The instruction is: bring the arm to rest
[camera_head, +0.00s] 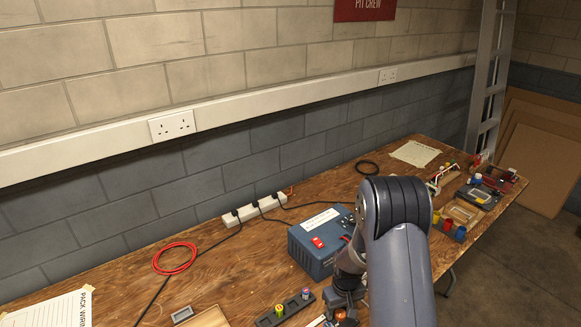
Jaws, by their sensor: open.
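My arm rises from the bottom edge right of the middle, bends at its elbow, and its wrist reaches down over the workbench (215,285). My gripper (340,314) is low at the bottom edge, in front of the blue charger box (312,252) and right of a dark holder with battery cells (283,311). It is open. Its fingertips are small and partly hidden, and I cannot tell how far they are above the bench. I see nothing held between them.
A red cable coil (175,258) and a white power strip (254,208) lie toward the wall. Small pots (448,225), a wooden tray (462,212) and a meter (478,196) crowd the bench right of my elbow. A ladder (490,80) stands at the far end.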

